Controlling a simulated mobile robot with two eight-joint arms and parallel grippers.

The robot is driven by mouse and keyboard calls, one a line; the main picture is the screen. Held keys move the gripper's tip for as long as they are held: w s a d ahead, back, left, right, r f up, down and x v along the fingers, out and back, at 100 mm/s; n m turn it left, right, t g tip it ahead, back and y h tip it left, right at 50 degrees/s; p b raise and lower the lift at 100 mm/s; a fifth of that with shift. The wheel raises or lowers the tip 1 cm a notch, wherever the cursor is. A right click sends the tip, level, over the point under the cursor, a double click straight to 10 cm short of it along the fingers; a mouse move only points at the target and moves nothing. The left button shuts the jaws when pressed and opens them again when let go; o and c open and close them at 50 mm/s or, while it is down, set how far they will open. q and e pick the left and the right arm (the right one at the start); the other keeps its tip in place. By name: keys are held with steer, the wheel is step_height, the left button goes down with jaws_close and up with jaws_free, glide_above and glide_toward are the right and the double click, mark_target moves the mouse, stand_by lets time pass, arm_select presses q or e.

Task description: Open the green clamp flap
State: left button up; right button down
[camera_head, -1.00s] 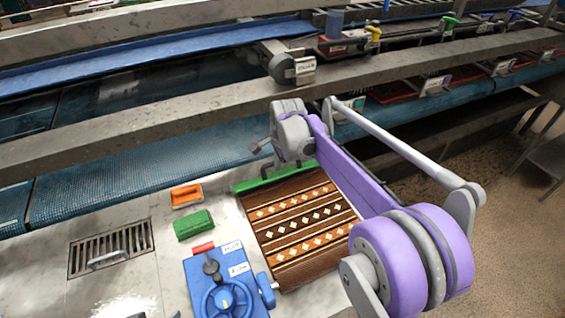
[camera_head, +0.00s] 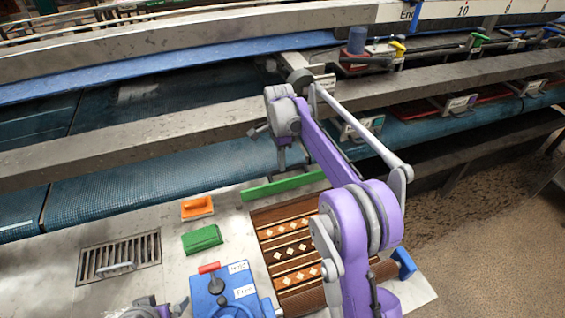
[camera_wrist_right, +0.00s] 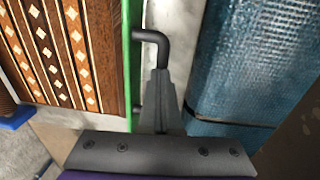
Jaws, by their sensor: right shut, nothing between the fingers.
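The green clamp flap (camera_head: 285,186) is a long bar along the far edge of the patterned brown rug (camera_head: 290,250). In the right wrist view the flap (camera_wrist_right: 131,60) is a narrow green strip beside the rug, with a bent black handle (camera_wrist_right: 154,36) standing out from it. My right gripper (camera_head: 281,160) is above the flap, pointing down. In the right wrist view its grey fingers (camera_wrist_right: 160,80) are together and empty, close beside the handle. I cannot tell whether they touch it. My left gripper's fingers are not visible; only part of that arm shows at the bottom.
An orange brush (camera_head: 197,207), a green sponge (camera_head: 202,240) and a blue control box (camera_head: 228,292) are on the pale worktop, left of the rug. A drain grate (camera_head: 120,258) is farther left. A blue mesh conveyor (camera_head: 150,190) and metal beam (camera_head: 130,140) run behind.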

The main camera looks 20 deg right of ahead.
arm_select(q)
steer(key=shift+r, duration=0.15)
arm_select(e)
steer(key=shift+w+f, duration=0.2)
steer(key=shift+w, duration=0.2)
steer(key=shift+w+f, duration=0.1)
